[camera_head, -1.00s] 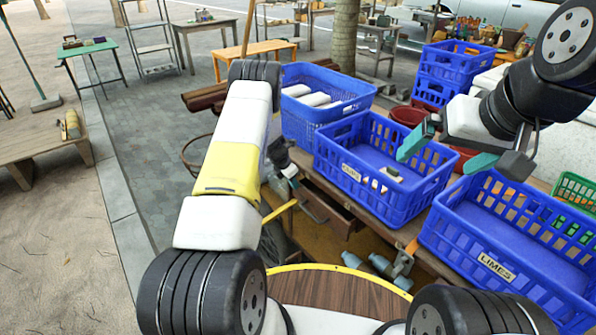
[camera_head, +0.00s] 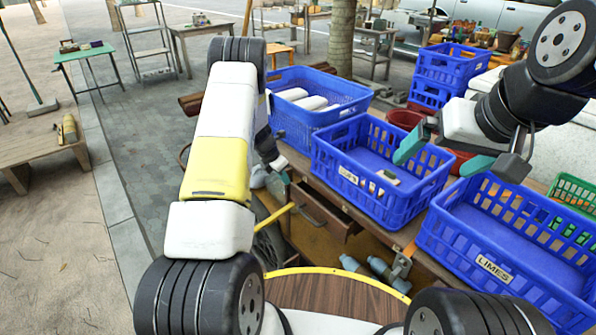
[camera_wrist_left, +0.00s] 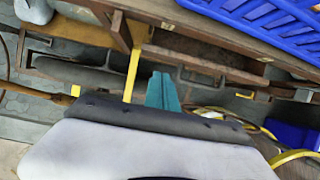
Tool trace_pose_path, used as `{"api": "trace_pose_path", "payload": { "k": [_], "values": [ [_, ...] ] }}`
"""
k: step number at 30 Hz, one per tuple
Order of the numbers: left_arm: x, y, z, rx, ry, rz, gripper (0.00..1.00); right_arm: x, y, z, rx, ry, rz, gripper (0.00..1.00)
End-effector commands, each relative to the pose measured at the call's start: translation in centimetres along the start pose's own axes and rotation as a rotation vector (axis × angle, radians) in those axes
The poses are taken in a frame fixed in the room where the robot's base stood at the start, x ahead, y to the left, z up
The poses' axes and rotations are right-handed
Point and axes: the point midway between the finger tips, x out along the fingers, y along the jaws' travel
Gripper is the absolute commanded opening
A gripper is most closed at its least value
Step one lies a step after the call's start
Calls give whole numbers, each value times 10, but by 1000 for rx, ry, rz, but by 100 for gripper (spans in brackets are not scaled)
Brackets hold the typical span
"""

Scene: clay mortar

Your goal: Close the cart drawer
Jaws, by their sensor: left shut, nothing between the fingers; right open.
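The cart drawer (camera_head: 325,214) is a brown wooden drawer below the cart's top edge. It appears pulled partly out, with a metal handle (camera_head: 308,207) on its front. In the left wrist view the drawer front (camera_wrist_left: 215,66) and handle (camera_wrist_left: 188,78) lie just beyond my fingers. My left gripper (camera_wrist_left: 163,92) is shut and empty, its teal fingertips pointing toward the drawer front near the handle; contact cannot be told. In the head view my left arm hides much of that gripper. My right gripper (camera_head: 446,153) is open and empty above the blue crates.
The cart top (camera_head: 408,236) carries a blue crate (camera_head: 350,181) and a blue LIMES crate (camera_head: 478,264). Another blue crate (camera_head: 312,122) with white items stands behind. Bottles (camera_head: 385,270) lie on the lower shelf. Open paving lies at the left.

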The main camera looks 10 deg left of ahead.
Motion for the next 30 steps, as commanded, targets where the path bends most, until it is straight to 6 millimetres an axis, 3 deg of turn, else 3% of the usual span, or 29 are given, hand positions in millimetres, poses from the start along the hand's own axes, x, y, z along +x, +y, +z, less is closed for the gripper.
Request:
{"api": "trace_pose_path", "payload": {
  "k": [6, 10, 14, 19, 25, 30],
  "values": [
    [56, -34, -80, -376, -91, -292, 0, 0, 0, 0, 0, 0, 0, 100],
    [75, -57, -108, -679, -251, -513, 0, 0, 0, 0, 0, 0, 0, 100],
    [72, -58, -119, -958, -471, -699, 0, 0, 0, 0, 0, 0, 0, 100],
    [50, -33, -129, -1208, -755, -847, 0, 0, 0, 0, 0, 0, 0, 100],
    [34, -13, -137, -1312, -915, -906, 0, 0, 0, 0, 0, 0, 0, 100],
    [39, -13, -123, -1316, -923, -910, 0, 0, 0, 0, 0, 0, 0, 100]
  ]
}}
